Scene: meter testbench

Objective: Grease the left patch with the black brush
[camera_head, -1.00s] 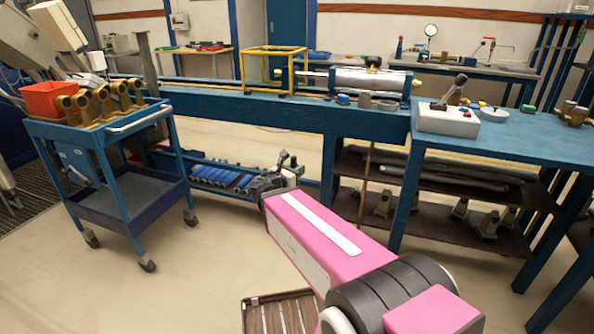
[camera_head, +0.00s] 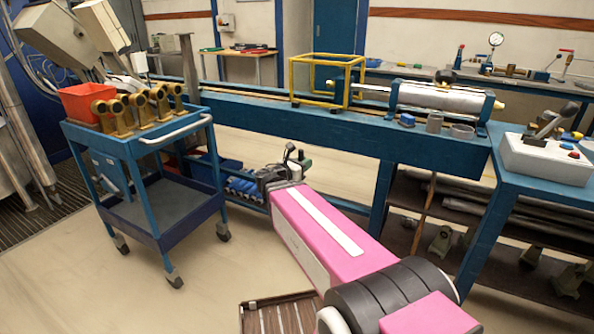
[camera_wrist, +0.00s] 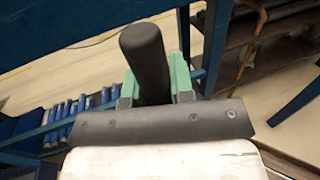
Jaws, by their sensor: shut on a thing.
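My gripper (camera_wrist: 155,88) has green fingers and is shut on the black brush (camera_wrist: 143,52). In the wrist view the brush shows as a thick, dark, rounded cylinder pointing up the picture. Bristles cannot be made out. In the head view my gripper (camera_head: 297,164) is at the end of my pink arm, in front of the long blue bench and right of the blue trolley. The brush (camera_head: 289,150) shows there as a small dark shape. I cannot make out any patch, left or right, in either view.
The blue trolley (camera_head: 187,128) carries a red bin (camera_head: 87,102) and several brass fittings (camera_head: 135,108).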

